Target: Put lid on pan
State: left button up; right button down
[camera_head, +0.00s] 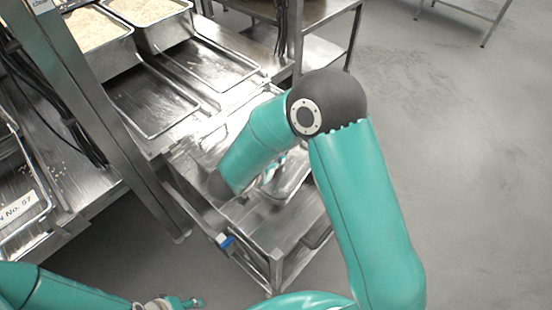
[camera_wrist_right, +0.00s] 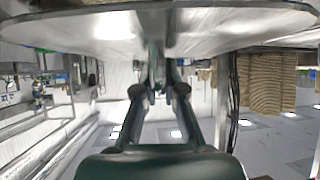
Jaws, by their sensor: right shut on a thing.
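A broad shiny metal lid (camera_wrist_right: 230,22) spans the top of the right wrist view. My right gripper (camera_wrist_right: 158,82) is shut on it, with its fingers meeting at the lid's underside. In the head view my right arm reaches over a metal cart and hides most of the grip. Two pans of rice (camera_head: 97,27) (camera_head: 143,9) stand at the upper left. My left gripper (camera_head: 182,302) is at the bottom edge, only partly visible; its opening is unclear.
Two shallow, empty-looking metal trays (camera_head: 150,102) (camera_head: 207,64) lie on the counter in front of the rice pans. A metal post (camera_head: 108,110) rises at the left. A labelled container (camera_head: 22,208) sits at the far left. The grey floor (camera_head: 460,150) at the right is clear.

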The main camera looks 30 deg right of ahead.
jog(key=shift+s+a+f, duration=0.1)
jog(key=shift+f, duration=0.35)
dwell(0.6)
jog(key=c, duration=1.2)
grip_release()
jog(key=shift+a, duration=0.1)
jog(key=v, duration=1.1)
jog(key=shift+s+a+r, duration=0.2)
jog(key=shift+a+r, duration=0.05)
jog(key=shift+a, duration=0.05)
